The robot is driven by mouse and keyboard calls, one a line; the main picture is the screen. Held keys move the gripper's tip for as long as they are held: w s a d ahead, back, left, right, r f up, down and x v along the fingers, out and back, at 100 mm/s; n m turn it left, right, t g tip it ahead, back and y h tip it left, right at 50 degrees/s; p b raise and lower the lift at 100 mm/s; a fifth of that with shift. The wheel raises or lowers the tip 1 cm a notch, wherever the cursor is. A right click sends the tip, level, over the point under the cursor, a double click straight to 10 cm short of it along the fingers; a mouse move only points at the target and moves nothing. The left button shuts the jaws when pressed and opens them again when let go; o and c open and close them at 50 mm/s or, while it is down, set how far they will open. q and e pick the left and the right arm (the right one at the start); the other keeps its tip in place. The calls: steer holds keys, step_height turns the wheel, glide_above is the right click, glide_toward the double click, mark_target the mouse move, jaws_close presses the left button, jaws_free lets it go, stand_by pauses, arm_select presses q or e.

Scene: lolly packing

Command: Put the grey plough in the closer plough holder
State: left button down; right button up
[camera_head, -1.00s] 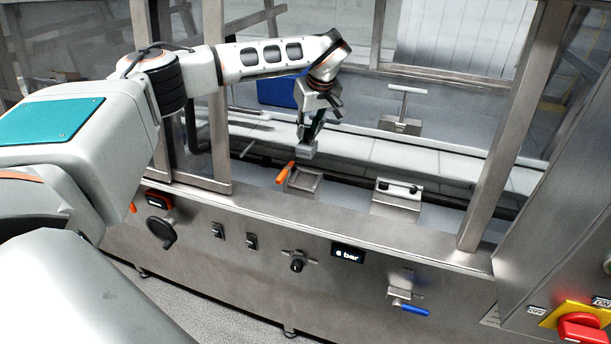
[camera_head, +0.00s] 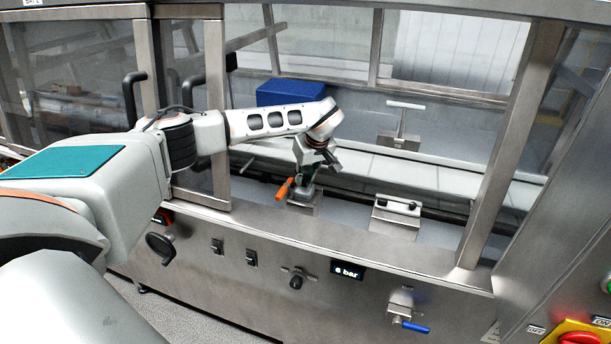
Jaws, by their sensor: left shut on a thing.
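My left gripper (camera_head: 308,178) points down inside the machine's open window, shut on the grey plough (camera_head: 305,194). Only a small grey block of the plough shows below the fingers. It is at the top of the closer plough holder (camera_head: 304,208), a metal block with an orange clamp handle (camera_head: 284,189) on its left. I cannot tell whether the plough is seated or just touching, as the gripper and wrist cover much of it. My right gripper is not in view.
A metal block with a black-and-white top (camera_head: 396,214) stands to the right. A T-shaped metal bar (camera_head: 402,118) rises from a block beyond the conveyor (camera_head: 385,166). Window posts (camera_head: 502,140) and the front sill (camera_head: 350,248) border the opening. A blue box (camera_head: 290,92) lies behind.

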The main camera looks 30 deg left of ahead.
arm_select(q)
steer(key=shift+r, duration=0.1)
steer(key=c, duration=1.8)
jaws_free()
steer(key=shift+f, duration=0.2)
steer(key=shift+c, duration=0.2)
steer(key=b+v, duration=0.1)
steer(key=v, duration=1.1)
steer(key=shift+r, duration=0.2)
